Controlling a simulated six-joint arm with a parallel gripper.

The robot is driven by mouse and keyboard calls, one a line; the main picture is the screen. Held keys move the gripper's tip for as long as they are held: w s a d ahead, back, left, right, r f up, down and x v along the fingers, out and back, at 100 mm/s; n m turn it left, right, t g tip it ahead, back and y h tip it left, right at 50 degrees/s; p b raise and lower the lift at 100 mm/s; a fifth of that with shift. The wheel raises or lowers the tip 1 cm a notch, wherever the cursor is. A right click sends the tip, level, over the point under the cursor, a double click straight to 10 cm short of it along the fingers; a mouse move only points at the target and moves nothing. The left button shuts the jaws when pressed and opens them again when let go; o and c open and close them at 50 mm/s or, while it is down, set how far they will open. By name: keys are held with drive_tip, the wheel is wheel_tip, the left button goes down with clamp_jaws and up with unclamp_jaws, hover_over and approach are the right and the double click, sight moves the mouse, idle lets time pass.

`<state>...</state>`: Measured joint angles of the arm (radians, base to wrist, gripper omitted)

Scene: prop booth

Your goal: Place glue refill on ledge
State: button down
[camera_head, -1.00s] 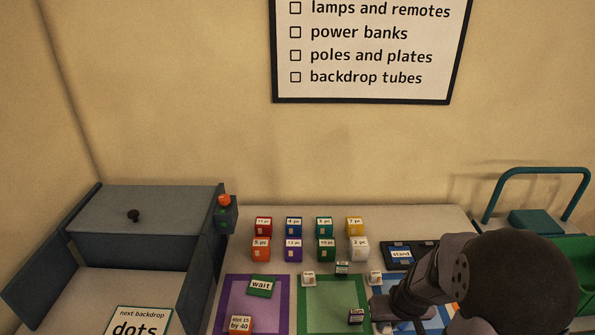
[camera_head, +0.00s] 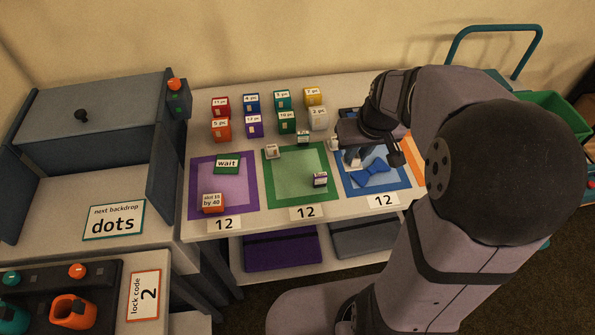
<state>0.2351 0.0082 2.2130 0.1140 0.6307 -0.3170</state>
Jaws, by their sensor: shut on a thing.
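My gripper (camera_head: 366,153) points down over the blue-bordered mat (camera_head: 341,181). It is shut on a small, pale grey thing (camera_head: 353,157), mostly hidden by the fingers; I cannot tell whether it is the glue refill. A blue bow tie (camera_head: 370,173) lies on the mat just below and right of the gripper. I cannot make out which surface is the ledge.
Several coloured, labelled boxes (camera_head: 286,122) stand in two rows behind the mats. The purple mat (camera_head: 197,184) holds a green "wait" block (camera_head: 227,164) and an orange block (camera_head: 212,203). A grey cabinet (camera_head: 92,124) stands left. A lower shelf holds dark folded pieces (camera_head: 283,249).

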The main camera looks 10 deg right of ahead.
drive_tip(key=w+a+n+y, duration=0.1)
drive_tip(key=w+a+n, duration=0.3)
drive_tip(key=w+a, duration=0.65)
hover_over(297, 170)
drive_tip(key=s, duration=0.1)
wheel_tip(297, 170, down, 4)
drive_tip(key=shift+n, duration=0.3)
drive_tip(key=shift+s+d+f+p, duration=0.15)
drive_tip(key=shift+f+p, duration=0.35)
drive_tip(key=shift+f, duration=1.8)
drive_tip(key=shift+s+d+f+p, duration=0.15)
drive_tip(key=shift+f+p, duration=0.3)
drive_tip(key=shift+f, duration=1.85)
drive_tip(key=shift+w+f, duration=0.1)
drive_tip(key=shift+f, duration=0.5)
drive_tip(key=shift+f, duration=0.2)
drive_tip(key=c, duration=1.7)
unclamp_jaws()
drive_tip(key=shift+o, duration=0.2)
drive_tip(key=shift+r, duration=0.2)
